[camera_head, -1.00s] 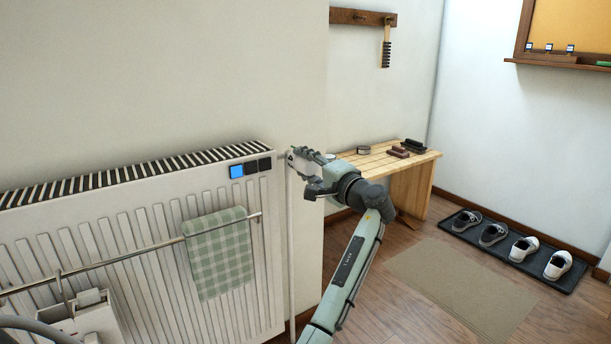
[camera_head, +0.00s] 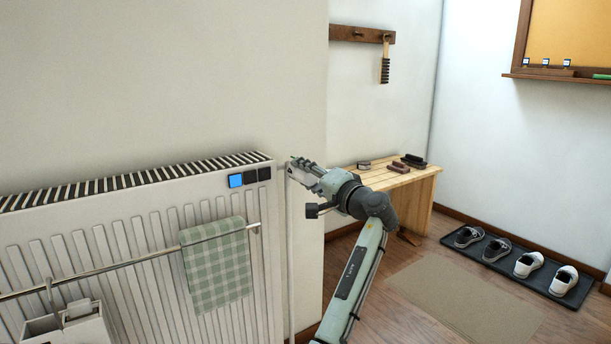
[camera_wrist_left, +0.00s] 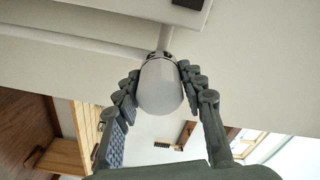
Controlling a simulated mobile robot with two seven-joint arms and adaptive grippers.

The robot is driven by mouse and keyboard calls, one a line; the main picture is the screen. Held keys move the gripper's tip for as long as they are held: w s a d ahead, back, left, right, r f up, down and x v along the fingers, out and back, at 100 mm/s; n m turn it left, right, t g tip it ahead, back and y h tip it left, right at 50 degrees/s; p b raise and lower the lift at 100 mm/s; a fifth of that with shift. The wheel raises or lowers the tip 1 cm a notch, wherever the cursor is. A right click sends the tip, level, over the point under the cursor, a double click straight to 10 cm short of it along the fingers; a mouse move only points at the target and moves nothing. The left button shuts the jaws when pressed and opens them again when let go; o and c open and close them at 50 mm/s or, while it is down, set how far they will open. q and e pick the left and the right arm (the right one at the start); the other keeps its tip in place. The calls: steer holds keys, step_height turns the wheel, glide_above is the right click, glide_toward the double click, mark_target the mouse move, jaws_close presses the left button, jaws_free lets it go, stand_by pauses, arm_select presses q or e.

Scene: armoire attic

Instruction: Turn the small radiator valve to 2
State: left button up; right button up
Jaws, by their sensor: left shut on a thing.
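The small radiator valve is a smooth, pale grey rounded knob (camera_wrist_left: 160,88) on a short stem, seen in the left wrist view. My left gripper (camera_wrist_left: 160,80) is shut on it, with one dark jointed finger on each side. In the head view the same gripper (camera_head: 295,168) is at the upper right corner of the white radiator (camera_head: 130,235), and it hides the valve there. No number or mark on the knob can be read. My right gripper is not in view.
A wooden bench (camera_head: 408,190) stands behind my arm, and shoes on a dark tray (camera_head: 500,258) lie farther right.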

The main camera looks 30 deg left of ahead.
arm_select(q)
steer(key=o, duration=1.2)
steer(key=shift+c, duration=0.2)
steer(key=v, duration=1.2)
steer(key=shift+d, duration=0.1)
